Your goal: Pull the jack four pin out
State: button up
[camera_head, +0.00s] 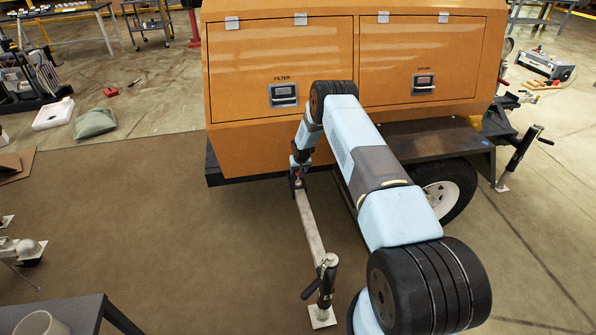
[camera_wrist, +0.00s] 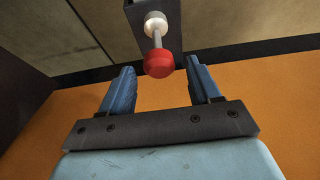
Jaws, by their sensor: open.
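The jack pin (camera_wrist: 158,63) shows in the wrist view as a red round knob on a thin metal shaft, with a pale collar at a dark bracket (camera_wrist: 150,12). My gripper (camera_wrist: 159,67) is open, with one blue finger to each side of the knob. The knob appears between or just beyond the fingertips; I cannot tell the exact depth, and no contact shows. In the head view my gripper (camera_head: 297,172) is at the inner end of a pale outrigger beam (camera_head: 310,222), by the orange tower body. A jack (camera_head: 326,285) stands at the beam's outer end.
The orange housing (camera_head: 275,50) with two latched doors is close behind my gripper. A wheel (camera_head: 446,190) is to the right. Another jack (camera_head: 522,155) stands at far right. A table (camera_head: 75,312) with a cup is at lower left. The brown mat (camera_head: 150,220) is mostly clear.

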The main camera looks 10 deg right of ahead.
jog(key=v, duration=1.3)
jog(key=shift+s+r, duration=0.2)
